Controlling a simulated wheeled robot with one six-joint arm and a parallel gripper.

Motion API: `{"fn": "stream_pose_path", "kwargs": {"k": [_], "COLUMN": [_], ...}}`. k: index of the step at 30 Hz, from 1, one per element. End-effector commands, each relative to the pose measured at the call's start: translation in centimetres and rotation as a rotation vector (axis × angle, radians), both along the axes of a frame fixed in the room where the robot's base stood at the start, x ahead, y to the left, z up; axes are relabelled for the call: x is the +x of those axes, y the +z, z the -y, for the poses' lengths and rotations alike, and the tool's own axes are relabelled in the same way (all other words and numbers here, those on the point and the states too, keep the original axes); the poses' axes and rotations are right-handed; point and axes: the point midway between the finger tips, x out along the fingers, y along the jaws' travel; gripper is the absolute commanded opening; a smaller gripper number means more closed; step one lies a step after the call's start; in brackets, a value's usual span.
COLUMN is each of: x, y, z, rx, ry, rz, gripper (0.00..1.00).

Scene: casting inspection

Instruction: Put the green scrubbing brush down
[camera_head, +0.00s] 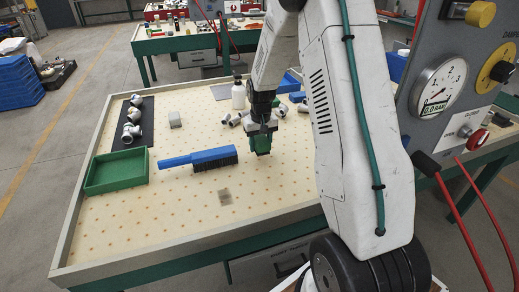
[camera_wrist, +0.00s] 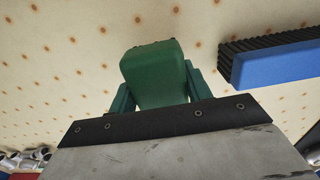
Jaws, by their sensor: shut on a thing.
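The green scrubbing brush (camera_wrist: 152,72) is between the fingers of my gripper (camera_wrist: 155,95) in the wrist view; its green block fills the jaws. In the head view my gripper (camera_head: 262,128) points down over the right half of the pegboard-like table, with the green brush (camera_head: 260,143) below it. My gripper is shut on the brush. The brush appears held above the table top (camera_head: 270,185), though the exact gap is hard to tell. Its bristles are not clearly visible.
A blue long-handled brush (camera_head: 205,159) lies left of my gripper. A green tray (camera_head: 118,170) is at the left, a dark mat with metal fittings (camera_head: 145,113) behind it. A white bottle (camera_head: 238,93) and fittings stand behind. The table's front middle is mostly clear.

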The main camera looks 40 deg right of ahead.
Motion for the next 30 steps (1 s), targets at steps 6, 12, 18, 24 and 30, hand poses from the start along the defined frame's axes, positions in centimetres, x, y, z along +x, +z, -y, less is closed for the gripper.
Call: {"fn": "stream_pose_path", "kwargs": {"k": [6, 12, 18, 24, 30], "x": [1.4, 1.5, 1.5, 1.5, 1.5], "y": [-0.2, -3.1, -3.7, -4.0, -3.9], "z": [0.6, 0.6, 0.6, 0.6, 0.6], "rx": [0.0, 0.001, 0.0, 0.0, 0.0], "ry": [0.0, 0.0, 0.0, 0.0, 0.0], "rz": [-0.001, -0.004, 0.0, -0.001, -0.001], "gripper": [0.12, 0.12, 0.12, 0.12, 0.71]}}
